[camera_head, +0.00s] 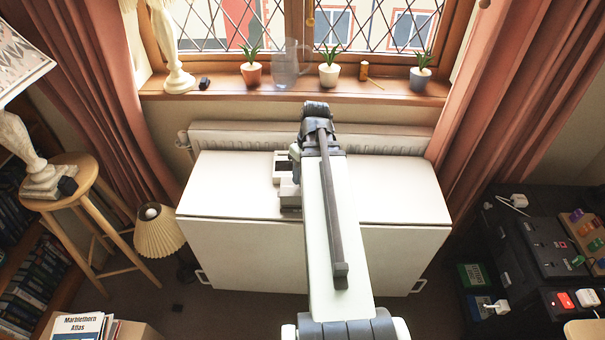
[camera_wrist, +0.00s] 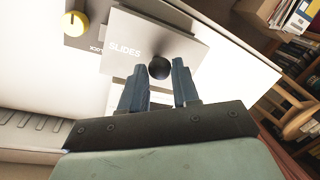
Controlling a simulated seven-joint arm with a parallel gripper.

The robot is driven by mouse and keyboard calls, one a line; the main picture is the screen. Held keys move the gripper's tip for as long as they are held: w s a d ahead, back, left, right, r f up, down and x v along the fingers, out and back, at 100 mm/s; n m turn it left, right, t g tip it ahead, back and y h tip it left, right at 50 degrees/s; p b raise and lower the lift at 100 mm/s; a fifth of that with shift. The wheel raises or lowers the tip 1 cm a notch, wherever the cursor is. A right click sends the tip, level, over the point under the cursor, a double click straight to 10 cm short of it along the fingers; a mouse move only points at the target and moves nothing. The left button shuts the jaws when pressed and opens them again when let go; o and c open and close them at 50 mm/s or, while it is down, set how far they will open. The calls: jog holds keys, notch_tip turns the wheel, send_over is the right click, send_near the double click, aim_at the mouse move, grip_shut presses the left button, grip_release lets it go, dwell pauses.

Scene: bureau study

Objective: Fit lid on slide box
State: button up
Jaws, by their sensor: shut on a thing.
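In the wrist view, a flat grey lid (camera_wrist: 185,42) marked "SLIDES" has a round black knob (camera_wrist: 159,67). My gripper (camera_wrist: 158,78) is shut on this lid by its knob, with one finger on either side. A paler grey surface (camera_wrist: 122,92) shows under the lid's near edge. I cannot tell whether the lid touches it or hangs above it. In the head view, a small grey box (camera_head: 283,163) with a dark top stands on the white cabinet, left of my arm.
A yellow knob (camera_wrist: 75,22) sits on a dark grey piece next to the lid. The white cabinet (camera_head: 235,190) is bare to the left and right. A radiator (camera_head: 380,137) and a windowsill (camera_head: 440,98) with potted plants lie behind. A pleated lamp (camera_head: 158,230) stands at left.

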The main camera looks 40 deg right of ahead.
jog(key=shift+f, duration=0.85)
dwell(0.3)
jog(key=o, duration=1)
jog(key=shift+o, duration=0.3)
jog(key=shift+o, duration=1)
jog(key=shift+r, duration=0.15)
jog(key=shift+r, duration=3.35)
